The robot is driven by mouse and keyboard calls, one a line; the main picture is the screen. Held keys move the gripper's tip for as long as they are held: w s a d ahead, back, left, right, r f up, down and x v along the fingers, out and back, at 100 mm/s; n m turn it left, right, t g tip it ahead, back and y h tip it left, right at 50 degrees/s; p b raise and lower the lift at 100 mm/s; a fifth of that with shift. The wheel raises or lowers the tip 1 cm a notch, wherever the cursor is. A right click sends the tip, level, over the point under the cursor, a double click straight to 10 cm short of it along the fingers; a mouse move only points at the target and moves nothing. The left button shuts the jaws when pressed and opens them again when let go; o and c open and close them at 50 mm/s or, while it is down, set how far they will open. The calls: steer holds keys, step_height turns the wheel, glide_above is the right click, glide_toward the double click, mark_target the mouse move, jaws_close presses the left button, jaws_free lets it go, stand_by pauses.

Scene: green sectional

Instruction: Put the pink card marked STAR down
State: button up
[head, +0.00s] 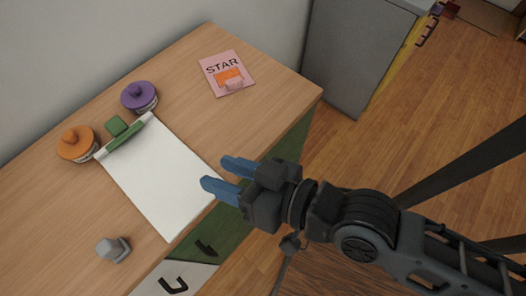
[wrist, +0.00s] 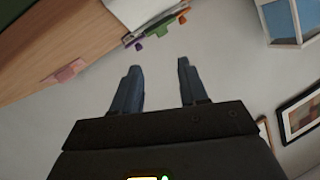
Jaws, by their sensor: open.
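The pink card marked STAR (head: 212,83) lies on the wooden table top near its back right corner. It has an orange patch and a small pale pink raised piece (head: 234,85) on its lower part. In the wrist view a pink shape that looks like the card (wrist: 70,70) shows at the left, at the table's edge. My gripper (head: 221,175) has blue fingers, open and empty, over the table's front right edge. It is apart from the card, lower in the head view. In the wrist view nothing is between the fingertips (wrist: 158,68).
A white sheet in a green clipboard (head: 160,178) lies mid-table. A purple-lidded jar (head: 139,96) and an orange-lidded jar (head: 77,143) stand behind it. A grey knobbed object (head: 113,249) is at front left. A grey cabinet (head: 360,50) stands beyond the table.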

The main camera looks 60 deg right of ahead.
steer(key=s+d+r+n, duration=0.2)
steer(key=s+d+n, duration=0.2)
steer(key=s, duration=0.9)
steer(key=shift+s+d+r, duration=0.15)
steer(key=shift+d+r, duration=0.05)
steer(key=shift+d, duration=0.85)
